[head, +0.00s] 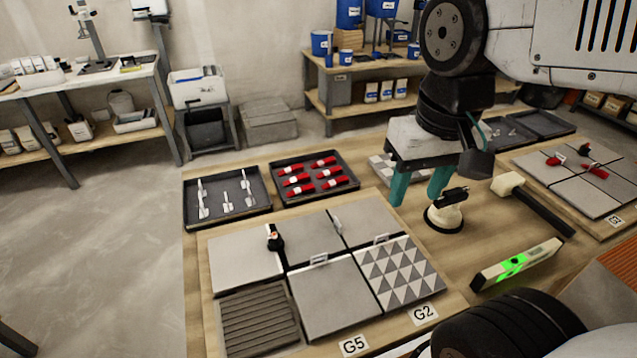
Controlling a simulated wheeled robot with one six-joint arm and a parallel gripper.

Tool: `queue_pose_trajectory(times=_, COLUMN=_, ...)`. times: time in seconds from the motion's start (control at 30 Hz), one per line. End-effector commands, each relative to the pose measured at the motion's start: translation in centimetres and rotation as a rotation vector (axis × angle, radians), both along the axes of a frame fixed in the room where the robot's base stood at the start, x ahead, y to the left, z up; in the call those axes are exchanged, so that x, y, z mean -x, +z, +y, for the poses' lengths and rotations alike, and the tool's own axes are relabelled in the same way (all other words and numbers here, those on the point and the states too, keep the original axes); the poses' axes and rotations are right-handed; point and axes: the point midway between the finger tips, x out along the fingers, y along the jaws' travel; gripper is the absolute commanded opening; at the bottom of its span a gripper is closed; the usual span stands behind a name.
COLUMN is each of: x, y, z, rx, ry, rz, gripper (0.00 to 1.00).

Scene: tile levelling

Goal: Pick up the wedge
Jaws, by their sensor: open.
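Several red wedges (299,179) with pale ends lie in rows in a dark tray (273,189) behind the tile board. Two more red pieces (595,172) lie on the tiles at the far right. My gripper (419,191) points down with its two teal fingers apart and nothing visible between them. It is to the right of the wedge tray, above the table and clear of the wedges. A grey-white tile partly shows behind the fingers.
A second dark tray (214,217) holds white clips. The tile board (254,221) has grey, ribbed and triangle-patterned tiles with upright clips. A suction cup (444,216), mallet (532,205) and green-lit level (516,263) lie right of it. Bare wood shows between them.

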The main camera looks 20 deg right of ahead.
Motion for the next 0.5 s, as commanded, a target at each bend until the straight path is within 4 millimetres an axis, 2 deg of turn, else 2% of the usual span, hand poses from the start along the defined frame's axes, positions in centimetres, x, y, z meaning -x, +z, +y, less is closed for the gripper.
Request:
queue_pose_trajectory(times=0.13, x=-5.7, y=0.5, z=0.2, rx=-0.019, ry=-0.189, rz=0.023, gripper=0.45)
queue_pose_trajectory(times=0.27, x=-11.6, y=0.1, z=0.4, rx=-0.036, ry=-0.39, rz=0.038, gripper=0.45)
queue_pose_trajectory(times=0.37, x=-16.2, y=-1.0, z=0.6, rx=-0.048, ry=-0.543, rz=0.046, gripper=0.45)
queue_pose_trajectory(times=0.5, x=-22.5, y=-3.7, z=1.0, rx=-0.06, ry=-0.758, rz=0.061, gripper=0.45)
